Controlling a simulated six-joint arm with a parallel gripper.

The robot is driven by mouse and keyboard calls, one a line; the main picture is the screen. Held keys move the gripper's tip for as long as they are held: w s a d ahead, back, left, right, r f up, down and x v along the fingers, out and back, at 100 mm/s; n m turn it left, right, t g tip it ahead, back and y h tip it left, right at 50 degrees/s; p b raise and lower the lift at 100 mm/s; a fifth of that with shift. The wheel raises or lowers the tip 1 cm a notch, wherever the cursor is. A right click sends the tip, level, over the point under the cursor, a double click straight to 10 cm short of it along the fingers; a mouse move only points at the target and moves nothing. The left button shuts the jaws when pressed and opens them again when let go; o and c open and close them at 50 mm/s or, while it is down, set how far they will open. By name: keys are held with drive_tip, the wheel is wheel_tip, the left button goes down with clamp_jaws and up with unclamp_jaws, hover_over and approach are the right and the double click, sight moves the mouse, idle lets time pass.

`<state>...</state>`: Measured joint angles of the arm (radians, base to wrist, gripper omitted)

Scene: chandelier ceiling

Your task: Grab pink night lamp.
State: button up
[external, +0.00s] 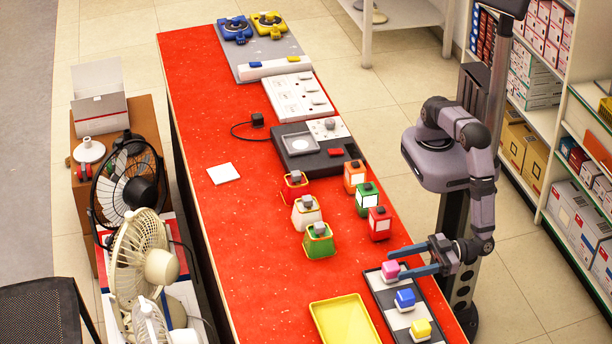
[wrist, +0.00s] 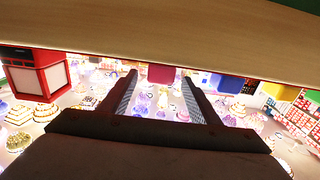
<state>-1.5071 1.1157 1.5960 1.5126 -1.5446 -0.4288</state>
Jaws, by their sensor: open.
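The pink night lamp (external: 390,270) is a small pink block with a white part, on the far end of a black-and-white checkered tray (external: 378,291). My gripper (external: 396,265) is open, with its blue fingers reaching left around or just above the lamp. In the wrist view the lamp (wrist: 161,74) shows as a pink block between the two fingertips (wrist: 159,80), partly cut off by a wooden band. I cannot tell whether either finger touches it. A blue lamp (external: 405,298) and a yellow lamp (external: 421,329) stand on the same tray.
A red lantern (external: 379,223) stands close beyond the gripper, with green (external: 366,199) and orange (external: 354,176) ones behind. A yellow tray (external: 343,320) lies left of the checkered tray. More lanterns stand mid-table. The red tabletop (external: 255,290) is clear at left.

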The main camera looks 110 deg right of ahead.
sight(392, 265)
drive_tip(key=shift+w+p, duration=0.55)
drive_tip(key=shift+w, duration=1.3)
drive_tip(key=c, duration=1.1)
drive_tip(key=shift+c, duration=0.2)
drive_tip(key=shift+r, duration=0.1)
